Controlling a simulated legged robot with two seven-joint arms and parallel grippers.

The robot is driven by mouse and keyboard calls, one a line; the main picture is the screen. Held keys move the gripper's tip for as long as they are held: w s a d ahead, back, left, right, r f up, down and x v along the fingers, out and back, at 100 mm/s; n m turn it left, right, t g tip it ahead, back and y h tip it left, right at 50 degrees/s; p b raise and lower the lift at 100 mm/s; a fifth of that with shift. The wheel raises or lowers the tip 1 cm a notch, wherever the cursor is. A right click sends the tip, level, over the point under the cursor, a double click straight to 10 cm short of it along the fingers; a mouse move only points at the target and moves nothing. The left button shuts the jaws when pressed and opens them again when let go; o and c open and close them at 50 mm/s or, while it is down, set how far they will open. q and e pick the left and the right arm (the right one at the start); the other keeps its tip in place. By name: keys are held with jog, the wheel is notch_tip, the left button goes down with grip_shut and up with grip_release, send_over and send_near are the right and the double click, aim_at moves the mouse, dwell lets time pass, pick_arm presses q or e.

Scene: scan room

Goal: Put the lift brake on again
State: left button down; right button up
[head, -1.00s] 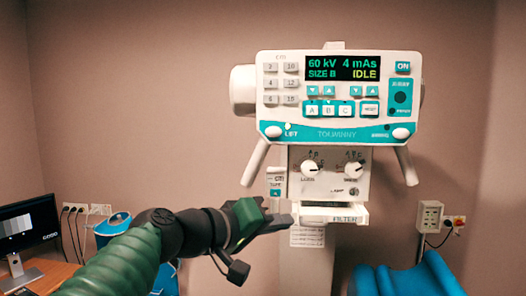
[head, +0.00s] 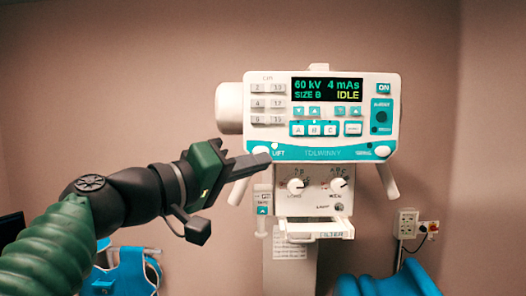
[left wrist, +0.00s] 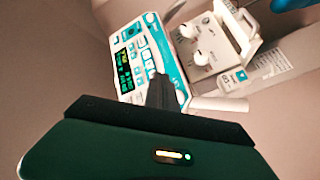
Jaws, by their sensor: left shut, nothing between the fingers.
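The X-ray tube head's control panel (head: 325,110) faces me, with its screen reading 60 kV, 4 mAs, SIZE B, IDLE. The word LIFT (head: 278,153) is on the teal strip at its lower left, beside a white oval button (head: 262,149). My left gripper (head: 262,159) is shut and empty, its tip at that corner just below the button; I cannot tell whether it touches. In the left wrist view the dark fingers (left wrist: 160,91) overlap the panel (left wrist: 128,62) near its LIFT edge. My right gripper is out of view.
Below the panel is the collimator (head: 318,190) with two knobs and a filter tray (head: 318,233). A white handle (head: 387,182) hangs at the right. A wall socket (head: 406,223) and blue chair-like shapes (head: 385,285) are lower down. The wall at left is clear.

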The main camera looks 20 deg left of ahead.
aim_at(261, 151)
pick_arm(q)
jog(key=w+a+p, duration=0.2)
jog(key=w, duration=0.5)
jog(key=shift+w+p, duration=0.3)
jog(key=shift+p, duration=0.1)
jog(key=shift+s+a, duration=0.1)
jog(key=shift+a, duration=0.1)
jog(key=shift+a, duration=0.2)
jog(key=shift+d, duration=0.15)
dwell(1.0)
jog(key=shift+w, duration=0.4)
